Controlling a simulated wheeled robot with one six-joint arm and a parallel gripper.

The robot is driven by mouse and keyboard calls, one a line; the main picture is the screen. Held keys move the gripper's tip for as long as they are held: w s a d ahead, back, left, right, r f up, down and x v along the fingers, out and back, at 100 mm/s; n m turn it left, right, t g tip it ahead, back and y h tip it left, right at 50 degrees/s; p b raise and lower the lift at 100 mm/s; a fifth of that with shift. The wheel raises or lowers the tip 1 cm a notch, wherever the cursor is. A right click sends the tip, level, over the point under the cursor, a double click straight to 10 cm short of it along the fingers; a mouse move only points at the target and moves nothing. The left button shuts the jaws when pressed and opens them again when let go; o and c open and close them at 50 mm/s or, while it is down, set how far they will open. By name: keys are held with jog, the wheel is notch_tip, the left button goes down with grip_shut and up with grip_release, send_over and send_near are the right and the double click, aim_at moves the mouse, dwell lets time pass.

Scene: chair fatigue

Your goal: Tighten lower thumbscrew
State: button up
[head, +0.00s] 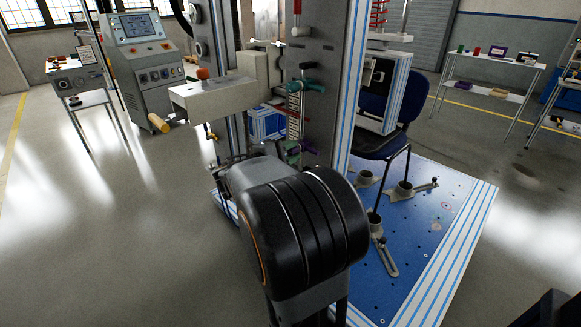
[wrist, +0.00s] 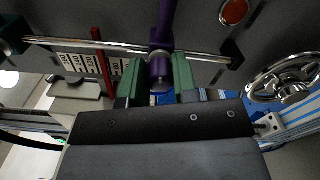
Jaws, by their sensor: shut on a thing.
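The lower thumbscrew is purple and sits on the grey upright of the test rig, in the head view (head: 304,147) just past my wrist. In the wrist view the purple thumbscrew (wrist: 161,38) stands upright in the middle, on a horizontal metal rod. My gripper (wrist: 159,79) has green fingers on either side of its lower end and is shut on it. In the head view the green fingertips (head: 291,153) show only partly, behind my dark wrist. A teal upper thumbscrew (head: 311,86) sits higher on the same upright.
A numbered scale (wrist: 80,63) and a red pointer (wrist: 104,62) lie left of the thumbscrew; a metal handwheel (wrist: 285,80) is at right. The beige rig arm (head: 215,95) juts out left. A blue base plate (head: 430,225) with clamps and a dark blue chair (head: 378,140) stand right.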

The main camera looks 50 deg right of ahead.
jog(key=m+b, duration=0.2)
jog(key=b, duration=0.1)
jog(key=m+b, duration=0.2)
jog(key=b, duration=0.2)
jog(key=shift+f+m, duration=0.3)
jog(key=shift+f, duration=0.1)
jog(key=m+b, duration=0.1)
jog(key=b, duration=0.1)
jog(key=m+b, duration=0.1)
jog(key=b, duration=0.1)
jog(key=shift+r+m, duration=0.25)
jog(key=shift+m, duration=0.15)
jog(key=shift+r, duration=0.15)
jog(key=o, duration=0.9)
jog(key=shift+o, duration=0.2)
jog(key=w+a+p, duration=0.1)
jog(key=a+p, duration=0.2)
jog(key=a, duration=1)
jog(key=shift+a, duration=0.4)
